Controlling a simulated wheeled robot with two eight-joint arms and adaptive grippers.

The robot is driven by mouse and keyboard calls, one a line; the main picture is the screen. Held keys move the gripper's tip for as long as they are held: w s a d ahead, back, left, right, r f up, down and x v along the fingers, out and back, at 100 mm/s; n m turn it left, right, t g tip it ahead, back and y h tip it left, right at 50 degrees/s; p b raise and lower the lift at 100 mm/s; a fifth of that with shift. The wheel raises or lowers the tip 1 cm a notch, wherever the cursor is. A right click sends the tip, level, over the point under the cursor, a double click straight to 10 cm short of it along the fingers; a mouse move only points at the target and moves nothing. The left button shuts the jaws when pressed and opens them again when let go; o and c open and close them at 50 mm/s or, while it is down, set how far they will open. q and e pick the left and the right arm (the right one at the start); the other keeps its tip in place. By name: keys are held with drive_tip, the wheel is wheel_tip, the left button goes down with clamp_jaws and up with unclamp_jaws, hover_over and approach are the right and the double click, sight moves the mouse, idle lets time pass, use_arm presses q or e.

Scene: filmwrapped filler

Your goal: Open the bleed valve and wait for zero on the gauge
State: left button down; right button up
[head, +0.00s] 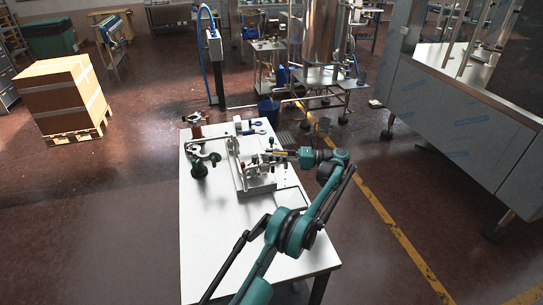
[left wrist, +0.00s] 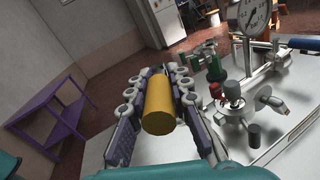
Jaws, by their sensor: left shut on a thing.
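My left gripper (left wrist: 158,95) is shut on a yellow cylinder (left wrist: 159,108), with its two linked fingers on either side. In the head view my left gripper (head: 272,157) is over a metal fixture (head: 262,188) on the white table; the cylinder is too small to make out there. In the left wrist view a round white-faced gauge (left wrist: 250,14) stands at the top right; its reading is not legible. Below it are a red knob (left wrist: 216,90), a grey knob (left wrist: 232,91) and a metal valve fitting (left wrist: 270,102). I cannot tell which is the bleed valve. My right gripper is not in view.
The white table (head: 215,250) is clear at its near left. A dark green fitting (head: 198,168) stands left of the fixture. A boxed pallet load (head: 65,95) stands at the left, a steel cabinet (head: 455,120) at the right. A purple shelf (left wrist: 50,112) shows in the wrist view.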

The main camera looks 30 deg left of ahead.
use_arm(q)
drive_tip(key=c, duration=1.3)
unclamp_jaws()
drive_tip(key=shift+c, duration=0.2)
wheel_tip(320, 180, up, 10)
